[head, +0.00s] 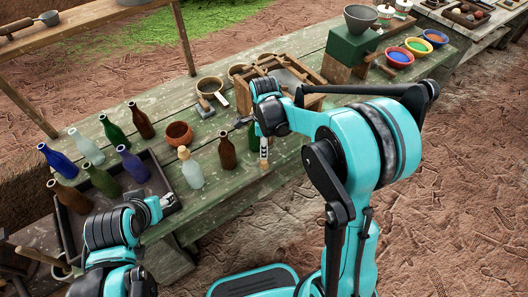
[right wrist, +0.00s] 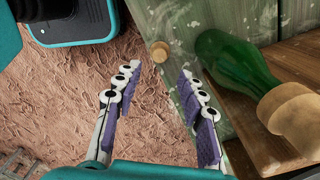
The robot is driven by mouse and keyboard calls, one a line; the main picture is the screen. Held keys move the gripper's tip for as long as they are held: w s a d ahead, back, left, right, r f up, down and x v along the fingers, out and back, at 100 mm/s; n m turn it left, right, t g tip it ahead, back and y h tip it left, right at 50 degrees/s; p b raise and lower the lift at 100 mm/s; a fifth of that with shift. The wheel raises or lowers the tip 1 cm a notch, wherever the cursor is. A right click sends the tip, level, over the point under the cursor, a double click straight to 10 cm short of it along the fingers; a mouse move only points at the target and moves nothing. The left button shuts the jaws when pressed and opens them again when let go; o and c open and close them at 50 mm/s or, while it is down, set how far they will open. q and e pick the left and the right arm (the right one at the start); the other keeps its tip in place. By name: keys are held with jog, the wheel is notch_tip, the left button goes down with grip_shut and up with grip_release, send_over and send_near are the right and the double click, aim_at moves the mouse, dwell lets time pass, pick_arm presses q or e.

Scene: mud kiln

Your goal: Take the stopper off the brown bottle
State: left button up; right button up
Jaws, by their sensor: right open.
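A brown bottle (head: 227,152) stands upright on the green table, left of my right gripper; no stopper shows on its mouth. A small cork stopper (head: 264,191) is at the table's front edge, also seen in the right wrist view (right wrist: 160,52). My right gripper (head: 264,163) is open and empty, pointing down above the front edge; its fingers (right wrist: 155,105) show apart in the wrist view. A green bottle (right wrist: 237,66) with a cork-coloured stopper (right wrist: 295,112) is close beside it, mostly hidden in the head view. My left gripper (head: 169,202) is by the tray; its jaw opening is unclear.
A black tray (head: 160,182) with several bottles is at the left. A pale bottle with a stopper (head: 191,169) stands right of it. An orange bowl (head: 179,134) is behind. A wooden crate (head: 313,100) and coloured bowls (head: 399,57) are farther right.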

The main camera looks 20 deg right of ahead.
jog(key=s+d+r+n+t, duration=0.1)
jog(key=s+r+n+t, duration=0.2)
jog(key=s+r+n, duration=0.55)
jog(key=s+d+r+n+t, duration=0.1)
jog(key=s+r+n+t, duration=0.2)
jog(key=s+n, duration=0.5)
jog(key=n+t, duration=0.1)
jog(key=n, duration=0.3)
jog(key=shift+s+d+r+n+p, duration=0.15)
jog(key=shift+s+d+n+p, duration=0.05)
jog(key=shift+d+n+p, duration=0.2)
